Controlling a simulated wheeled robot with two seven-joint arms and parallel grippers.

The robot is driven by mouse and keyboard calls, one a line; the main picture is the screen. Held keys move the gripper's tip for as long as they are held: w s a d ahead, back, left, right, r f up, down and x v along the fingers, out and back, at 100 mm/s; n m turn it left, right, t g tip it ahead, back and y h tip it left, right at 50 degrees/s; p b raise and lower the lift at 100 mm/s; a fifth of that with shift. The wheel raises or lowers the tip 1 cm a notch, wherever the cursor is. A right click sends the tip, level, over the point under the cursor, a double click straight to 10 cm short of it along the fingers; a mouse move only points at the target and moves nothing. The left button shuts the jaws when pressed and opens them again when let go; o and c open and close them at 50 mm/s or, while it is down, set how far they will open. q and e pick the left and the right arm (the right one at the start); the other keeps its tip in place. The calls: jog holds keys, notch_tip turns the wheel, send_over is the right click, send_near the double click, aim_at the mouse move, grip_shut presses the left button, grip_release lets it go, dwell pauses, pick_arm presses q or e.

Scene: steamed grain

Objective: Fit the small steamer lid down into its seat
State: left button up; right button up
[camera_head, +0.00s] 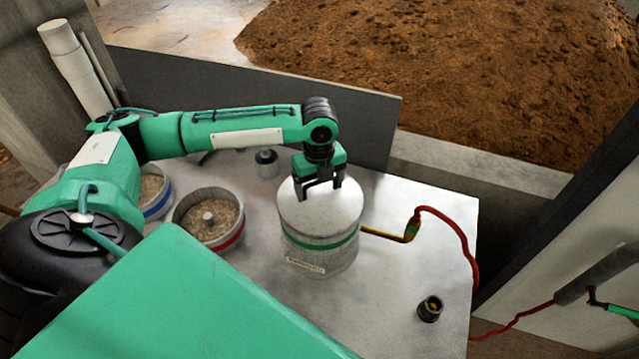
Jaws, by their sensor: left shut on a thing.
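The small steamer (318,258) is a pale grey cylinder with a green band and a small label, standing on the metal table. Its pale round lid (322,213) covers the top. I cannot tell whether the lid sits fully down or slightly high. My left gripper (320,191) points down over the back half of the lid and is shut on it. The lid's grip is hidden between the black fingers.
Two open grain pots, one with a red band (214,241) and one with a blue band (158,207), stand at left. A small dark-topped jar (266,163) stands behind. A brass-coloured pipe (395,235) with a red hose (470,245) and a black cup (430,308) are at right.

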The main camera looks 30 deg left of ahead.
pick_arm(q)
jog(key=shift+f, duration=0.25)
jog(key=shift+f, duration=0.25)
jog(key=shift+f+p, duration=0.15)
jog(key=shift+p, duration=0.55)
dwell(0.4)
jog(key=o, duration=1.2)
jog(key=shift+r, duration=0.45)
notch_tip(320, 180, up, 13)
jog(key=b, duration=0.3)
jog(key=shift+s+f, duration=0.1)
